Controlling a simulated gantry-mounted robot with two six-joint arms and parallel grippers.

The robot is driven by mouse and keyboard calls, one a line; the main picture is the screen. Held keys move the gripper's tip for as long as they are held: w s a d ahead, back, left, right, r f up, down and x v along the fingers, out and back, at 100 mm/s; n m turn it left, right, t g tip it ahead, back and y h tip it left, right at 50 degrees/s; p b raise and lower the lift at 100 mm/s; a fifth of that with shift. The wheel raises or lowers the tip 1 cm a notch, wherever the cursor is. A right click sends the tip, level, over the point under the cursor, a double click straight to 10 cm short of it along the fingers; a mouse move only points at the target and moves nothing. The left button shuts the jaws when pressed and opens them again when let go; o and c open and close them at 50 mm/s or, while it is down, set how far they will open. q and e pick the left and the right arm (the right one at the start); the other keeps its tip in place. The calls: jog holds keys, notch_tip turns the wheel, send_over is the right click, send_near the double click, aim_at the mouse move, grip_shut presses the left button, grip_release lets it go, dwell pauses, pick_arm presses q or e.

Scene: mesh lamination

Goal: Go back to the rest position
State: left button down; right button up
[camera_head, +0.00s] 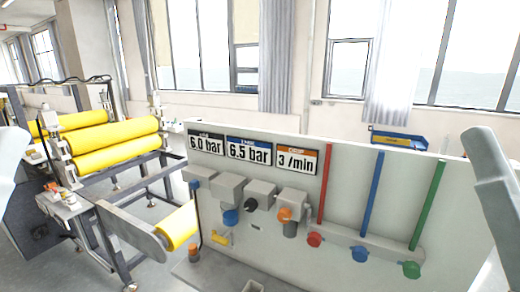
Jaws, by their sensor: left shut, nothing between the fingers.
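A pale grey part of my left arm (10,160) comes in at the left edge, in front of the roller machine. My left gripper is at that edge, its fingers hard to make out; it is shut and holds nothing. A pale part of my right arm (490,178) shows at the right edge, in front of the control panel's right end. My right gripper is out of view.
The grey control panel (345,185) fills the centre and right, with displays, knobs and red, blue and green tubes. The roller machine (115,158) with yellow rollers stands at left. A lower yellow roll (178,226) is beside the panel. Windows line the back.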

notch_tip(320, 180, up, 29)
jog(key=p, duration=2.6)
